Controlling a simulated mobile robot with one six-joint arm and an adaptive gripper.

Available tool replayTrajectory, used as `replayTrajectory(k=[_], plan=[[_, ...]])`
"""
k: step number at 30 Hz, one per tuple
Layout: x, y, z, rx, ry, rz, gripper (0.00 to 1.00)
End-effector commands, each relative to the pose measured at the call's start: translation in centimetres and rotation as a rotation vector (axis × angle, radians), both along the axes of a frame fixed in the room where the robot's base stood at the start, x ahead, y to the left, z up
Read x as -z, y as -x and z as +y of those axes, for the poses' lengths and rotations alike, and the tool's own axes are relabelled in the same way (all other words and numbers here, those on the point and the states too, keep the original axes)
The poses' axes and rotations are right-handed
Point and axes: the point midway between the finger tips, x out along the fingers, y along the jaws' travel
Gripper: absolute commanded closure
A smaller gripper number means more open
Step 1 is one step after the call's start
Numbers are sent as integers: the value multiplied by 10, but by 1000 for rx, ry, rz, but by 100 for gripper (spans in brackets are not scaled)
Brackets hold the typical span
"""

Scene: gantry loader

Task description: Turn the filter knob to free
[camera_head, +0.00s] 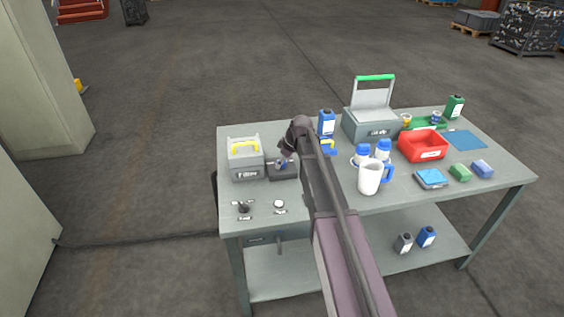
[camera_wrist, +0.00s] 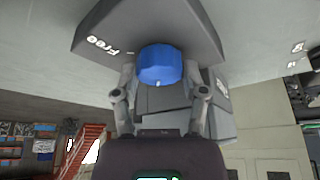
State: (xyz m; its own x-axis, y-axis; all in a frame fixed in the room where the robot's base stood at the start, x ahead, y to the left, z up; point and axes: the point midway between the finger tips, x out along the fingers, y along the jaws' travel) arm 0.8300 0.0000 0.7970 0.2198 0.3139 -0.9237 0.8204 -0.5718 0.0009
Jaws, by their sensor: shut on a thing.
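The filter knob is a round blue knob (camera_wrist: 160,66) on a dark grey housing (camera_wrist: 190,28). The word "Free" is printed on the housing to the knob's left in the wrist view. A small pale mark shows on the knob's near edge. My gripper (camera_wrist: 160,76) has a finger on each side of the knob and is shut on it. In the head view the housing (camera_head: 285,173) sits on the bench beside a grey box (camera_head: 245,162) marked "Filter". There my gripper (camera_head: 285,156) is over the housing and partly hides the knob.
The bench (camera_head: 330,205) also bears two small controls (camera_head: 243,209) at its front left. Behind are a grey case with an open lid (camera_head: 368,124) and a red bin (camera_head: 421,146).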

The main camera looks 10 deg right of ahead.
Motion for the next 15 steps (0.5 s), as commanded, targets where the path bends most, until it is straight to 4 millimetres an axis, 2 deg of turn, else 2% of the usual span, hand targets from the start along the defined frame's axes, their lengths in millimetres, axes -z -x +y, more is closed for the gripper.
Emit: replayTrajectory(k=[8, 15], plan=[[0, 2, 1, 109, -1, 1, 92], [0, 2, 0, 289, 0, 1, 92]])
